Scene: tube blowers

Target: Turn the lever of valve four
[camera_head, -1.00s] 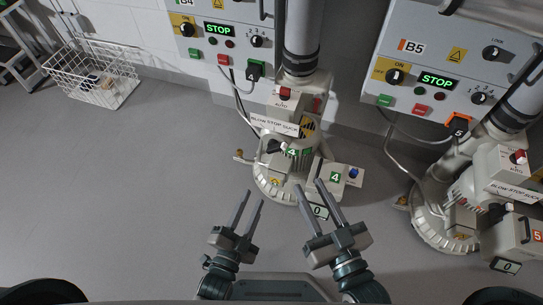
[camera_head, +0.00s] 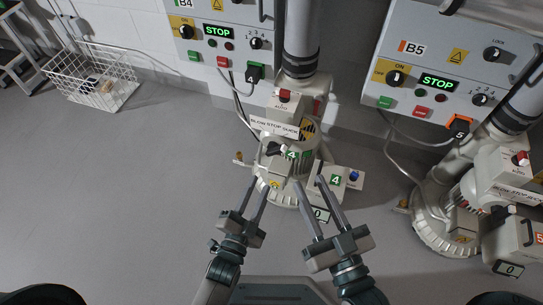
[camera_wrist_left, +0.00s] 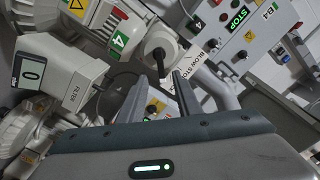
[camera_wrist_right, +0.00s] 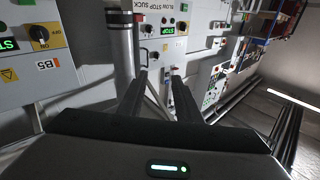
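Unit four stands at the centre of the head view, with a green 4 label and a sign reading BLOW STOP SUCK. Its black valve lever (camera_head: 275,149) sticks out on the near side, just left of the 4 label. In the left wrist view the lever (camera_wrist_left: 160,62) points down, between and beyond the fingertips, apart from them. My left gripper (camera_head: 260,182) is open and empty, in front of and below the lever. My right gripper (camera_head: 308,181) is open and empty, to its right, over the unit's filter box with the 0 display (camera_head: 320,215).
Panel B4 (camera_head: 196,38) reads STOP behind unit four. Panel B5 (camera_head: 430,55) and another blower unit (camera_head: 440,220) stand at the right. A wire basket (camera_head: 95,85) is by the wall at the left.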

